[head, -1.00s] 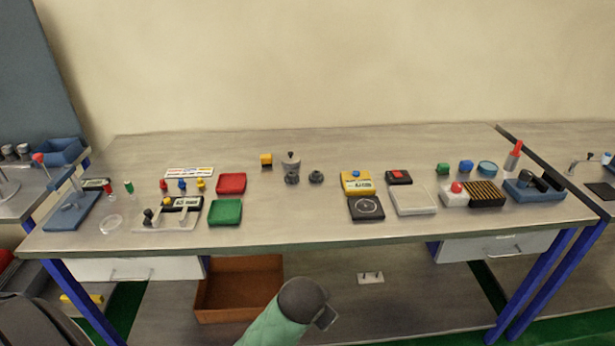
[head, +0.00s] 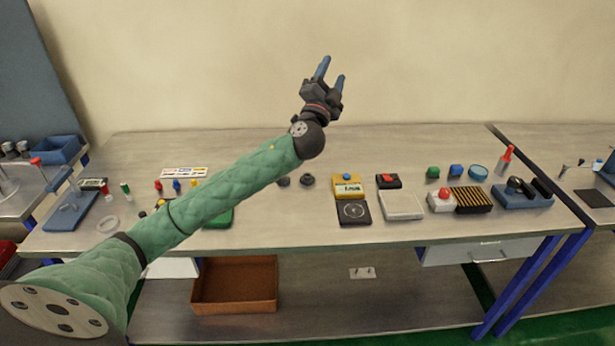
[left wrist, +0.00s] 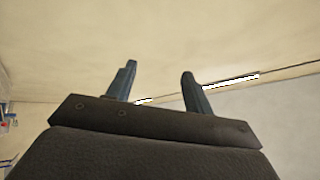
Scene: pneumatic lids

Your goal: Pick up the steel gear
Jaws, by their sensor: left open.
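A small dark grey round part (head: 307,180), which looks like the steel gear, lies on the workbench (head: 290,225) near its middle. A second dark round part (head: 284,181) sits just left of it, partly hidden behind my left arm. My left gripper (head: 331,70) is raised high above the back of the bench, in front of the wall, with its blue fingers pointing up, apart and empty. The left wrist view shows the same two fingers (left wrist: 159,69) spread, with only wall and ceiling area beyond. My right gripper is not in view.
A yellow device (head: 347,186) and a black scale-like plate (head: 354,213) stand right of the gear. A white tray (head: 401,205) lies further right. A brown bin (head: 235,285) is on the lower shelf. My left arm covers several items at left.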

